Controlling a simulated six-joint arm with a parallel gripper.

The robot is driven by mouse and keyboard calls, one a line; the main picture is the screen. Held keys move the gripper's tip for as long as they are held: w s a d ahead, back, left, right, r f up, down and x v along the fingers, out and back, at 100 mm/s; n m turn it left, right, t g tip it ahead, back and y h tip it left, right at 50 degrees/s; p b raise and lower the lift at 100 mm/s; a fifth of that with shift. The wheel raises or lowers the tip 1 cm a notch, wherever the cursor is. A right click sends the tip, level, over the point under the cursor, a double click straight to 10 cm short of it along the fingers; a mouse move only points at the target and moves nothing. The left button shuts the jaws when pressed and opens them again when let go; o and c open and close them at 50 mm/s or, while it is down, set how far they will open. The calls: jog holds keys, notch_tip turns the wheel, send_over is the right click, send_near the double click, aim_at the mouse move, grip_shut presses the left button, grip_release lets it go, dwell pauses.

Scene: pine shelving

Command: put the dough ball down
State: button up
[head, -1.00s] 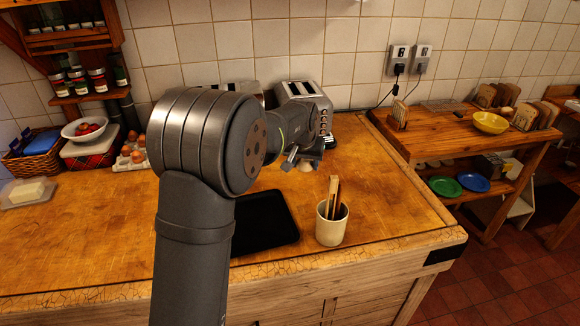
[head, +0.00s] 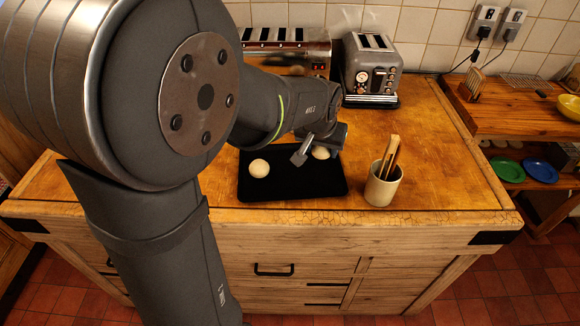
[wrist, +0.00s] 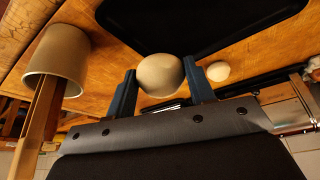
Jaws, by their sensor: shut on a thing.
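My gripper (wrist: 160,88) is shut on a pale, round dough ball (wrist: 160,75), with one dark finger on each side of it. In the head view the held ball (head: 320,153) shows below my gripper, over the back right part of a black tray (head: 300,187). I cannot tell whether it touches the tray. Another dough ball (head: 259,168) lies on the tray's left part. In the wrist view, which is upside down, a pale ball (wrist: 218,71) appears on the wood past the tray's edge (wrist: 180,48). My arm hides part of the tray's back edge.
A cream crock (head: 382,186) with wooden tools stands just right of the tray. A grey toaster (head: 372,70) and a longer steel toaster (head: 310,57) stand at the back. The wooden counter (head: 440,150) is clear to the right of the crock.

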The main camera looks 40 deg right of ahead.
send_over(290, 163)
jog(key=s+a, duration=0.1)
notch_tip(290, 163, down, 6)
jog(key=shift+a+f, duration=0.15)
jog(key=shift+f, duration=0.1)
jog(key=shift+w+f, duration=0.1)
jog(key=shift+f, duration=1.95)
jog(key=shift+f, duration=0.2)
jog(key=o, duration=0.7)
jog(key=shift+r, duration=0.1)
jog(key=v, duration=1.2)
jog(key=shift+r, duration=0.1)
